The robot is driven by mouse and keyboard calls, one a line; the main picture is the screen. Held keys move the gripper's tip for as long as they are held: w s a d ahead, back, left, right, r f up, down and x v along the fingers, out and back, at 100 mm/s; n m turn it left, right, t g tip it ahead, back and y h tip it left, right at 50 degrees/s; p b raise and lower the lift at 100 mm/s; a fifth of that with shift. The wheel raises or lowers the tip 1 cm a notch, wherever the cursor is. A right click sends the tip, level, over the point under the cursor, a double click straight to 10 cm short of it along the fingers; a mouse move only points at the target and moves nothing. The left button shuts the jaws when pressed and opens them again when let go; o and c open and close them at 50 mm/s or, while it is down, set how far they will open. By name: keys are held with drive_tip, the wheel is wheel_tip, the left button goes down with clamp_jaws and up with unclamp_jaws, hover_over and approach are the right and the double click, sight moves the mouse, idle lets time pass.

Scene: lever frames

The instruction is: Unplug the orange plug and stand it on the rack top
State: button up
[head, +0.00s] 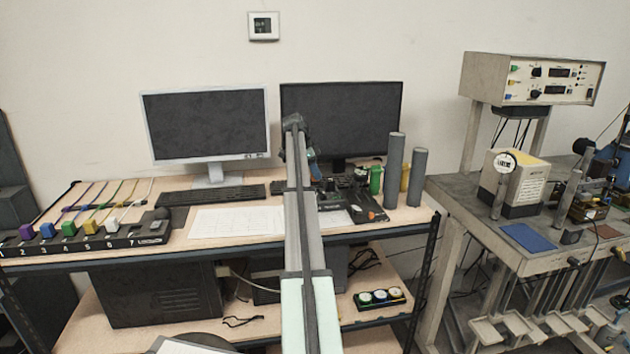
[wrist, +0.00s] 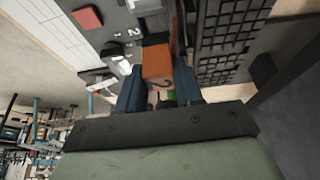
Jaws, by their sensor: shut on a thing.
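My gripper (wrist: 158,86) is shut on the orange plug (wrist: 157,62), an orange block between its two dark blue fingers in the wrist view. A dark surface with white numbers, 2 and 3 among them, lies behind the plug; I cannot tell whether the plug touches it. In the head view my arm stands in front of the bench's middle. A bluish part of my gripper (head: 313,165) shows just right of the arm, near the right monitor's foot. The plug cannot be made out there. I cannot identify the rack top with certainty.
A black numbered strip (head: 140,234) with several coloured plugs and cables lies at the bench's left. A keyboard (head: 215,194), paper (head: 235,221) and two monitors (head: 205,122) lie nearby. Dark equipment and two grey cylinders (head: 394,170) stand right of my arm.

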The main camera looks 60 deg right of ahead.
drive_tip(key=shift+r, duration=3.75)
drive_tip(key=shift+w+a, duration=0.2)
drive_tip(key=shift+w, duration=0.1)
drive_tip(key=s+a+f, duration=0.3)
drive_tip(key=s+a, duration=0.1)
drive_tip(key=a, duration=0.4)
drive_tip(key=s+a+f, duration=0.2)
drive_tip(key=s+a, duration=0.2)
drive_tip(key=a, duration=0.4)
drive_tip(key=shift+w+f, duration=0.1)
drive_tip(key=shift+f, duration=4.7)
drive_tip(key=shift+f, duration=0.1)
drive_tip(key=o, duration=1)
drive_tip(key=shift+o, duration=0.2)
